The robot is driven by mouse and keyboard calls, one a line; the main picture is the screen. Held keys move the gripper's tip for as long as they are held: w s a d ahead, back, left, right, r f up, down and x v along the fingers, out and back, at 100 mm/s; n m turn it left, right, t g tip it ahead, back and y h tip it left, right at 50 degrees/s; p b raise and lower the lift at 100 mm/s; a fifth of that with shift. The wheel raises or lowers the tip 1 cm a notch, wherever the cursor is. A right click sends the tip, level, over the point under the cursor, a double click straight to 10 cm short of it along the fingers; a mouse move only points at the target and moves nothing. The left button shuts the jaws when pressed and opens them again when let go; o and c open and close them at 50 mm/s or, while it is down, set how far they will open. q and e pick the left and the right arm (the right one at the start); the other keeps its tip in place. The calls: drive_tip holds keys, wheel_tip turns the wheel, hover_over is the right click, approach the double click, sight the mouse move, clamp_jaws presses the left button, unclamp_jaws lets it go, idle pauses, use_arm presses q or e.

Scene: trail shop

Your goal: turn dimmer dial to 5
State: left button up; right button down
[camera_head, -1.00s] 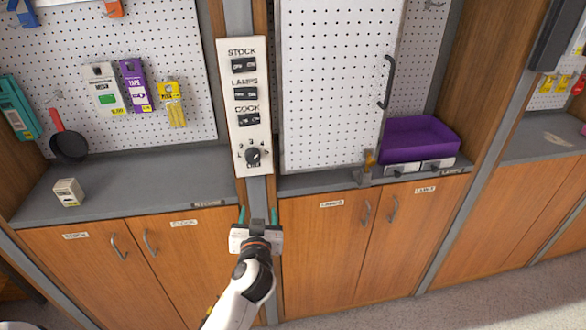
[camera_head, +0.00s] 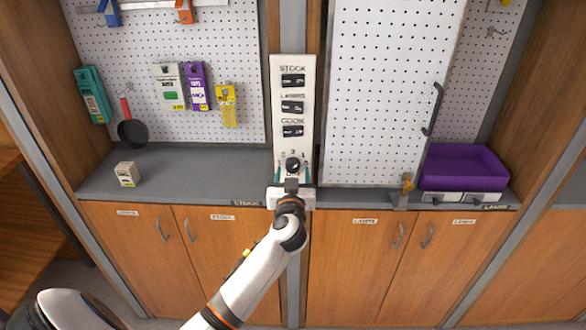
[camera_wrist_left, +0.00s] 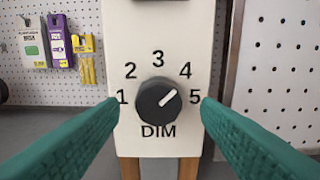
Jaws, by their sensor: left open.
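The black dimmer dial (camera_wrist_left: 157,99) sits low on a white switch panel (camera_wrist_left: 128,20), above the letters DIM, with the numbers 1 to 5 around it. Its white pointer line aims up and right, between 4 and 5. In the head view the dial (camera_head: 292,164) shows just beyond my left gripper (camera_head: 292,180). The two green fingers of the left gripper (camera_wrist_left: 160,110) are open, one on each side of the dial, apart from it in the picture. I cannot tell how far the fingertips are from the panel. My right gripper is not in view.
Rocker switches labelled STOCK, LAMPS and COOK (camera_head: 292,105) are above the dial. A grey counter (camera_head: 200,172) runs on the left with a small box (camera_head: 127,174). A purple tray (camera_head: 462,168) and a pegboard door (camera_head: 385,90) are on the right.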

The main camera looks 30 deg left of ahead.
use_arm(q)
drive_tip(key=shift+w+a, duration=0.4)
drive_tip(key=shift+w, duration=0.05)
drive_tip(key=c, duration=1)
